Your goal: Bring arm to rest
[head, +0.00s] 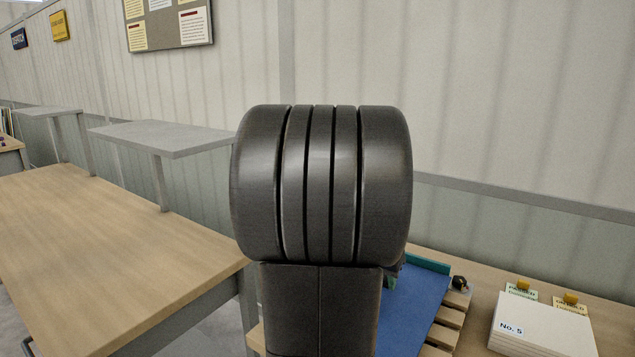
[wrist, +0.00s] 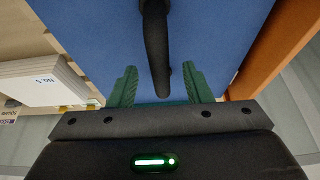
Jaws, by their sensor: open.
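My arm's dark, rounded link fills the middle of the head view and hides most of what lies behind it. In the wrist view my gripper (wrist: 160,78) is open, its two green fingers spread apart. A black curved bar or hose (wrist: 157,45) shows between the fingers; I cannot tell whether it touches them. Behind it is a flat blue surface (wrist: 95,35), which also shows in the head view (head: 415,305) to the right of my arm. No object is seen held.
A wooden bench (head: 110,260) with grey raised shelves (head: 165,138) stands at left. At right, a white stack marked No. 5 (head: 540,325) lies on a wooden table near small labelled cards (head: 570,305). Wooden slats (head: 445,335) border the blue surface. A pale wall stands behind.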

